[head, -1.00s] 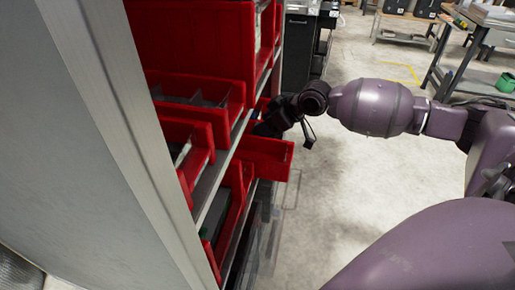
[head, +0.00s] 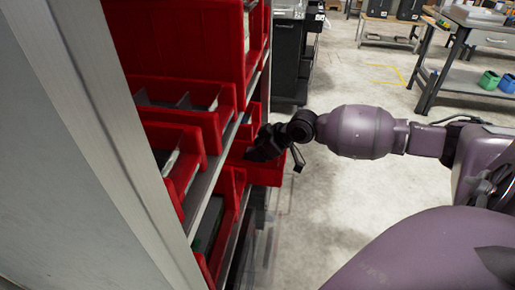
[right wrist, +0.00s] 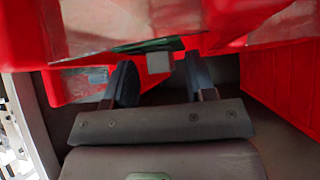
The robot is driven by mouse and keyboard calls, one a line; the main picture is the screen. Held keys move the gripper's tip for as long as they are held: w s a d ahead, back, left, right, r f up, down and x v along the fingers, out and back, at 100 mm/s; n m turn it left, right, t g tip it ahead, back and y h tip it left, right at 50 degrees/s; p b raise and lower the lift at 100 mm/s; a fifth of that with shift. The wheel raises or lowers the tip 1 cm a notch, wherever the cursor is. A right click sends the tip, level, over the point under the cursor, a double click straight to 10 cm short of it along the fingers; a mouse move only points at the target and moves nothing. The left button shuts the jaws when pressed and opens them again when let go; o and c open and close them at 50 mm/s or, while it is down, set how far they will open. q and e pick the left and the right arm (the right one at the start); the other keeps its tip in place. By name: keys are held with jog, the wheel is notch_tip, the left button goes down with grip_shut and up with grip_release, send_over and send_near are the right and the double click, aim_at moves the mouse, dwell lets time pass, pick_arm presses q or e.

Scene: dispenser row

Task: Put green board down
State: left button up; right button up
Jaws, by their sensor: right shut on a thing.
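My right gripper (head: 264,146) is at an open red bin (head: 262,172) on the shelf, level with its upper edge. In the right wrist view, the fingers of this gripper (right wrist: 159,66) stand apart with a thing between them. A thin green edge of the green board (right wrist: 150,46) and a small grey block (right wrist: 158,62) show there, against red bin walls. Most of the board is hidden by the bins. In the head view the held board is hidden behind the dark gripper. My left gripper is not in view.
Several red bins stand on the shelves, including a large one above (head: 185,45) and a divided one (head: 180,100). A grey cabinet side panel (head: 60,170) fills the left.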

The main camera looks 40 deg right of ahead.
jog(key=shift+f, duration=0.55)
jog(key=o, duration=0.6)
jog(key=shift+o, duration=0.2)
jog(key=shift+r, duration=0.1)
jog(key=shift+r, duration=0.25)
jog(key=v, duration=0.2)
jog(key=p+v, duration=0.1)
jog(key=shift+r, duration=0.6)
jog(key=p+v, duration=0.2)
jog(key=v, duration=0.6)
jog(key=shift+s+d, duration=0.15)
jog(key=shift+s, duration=0.2)
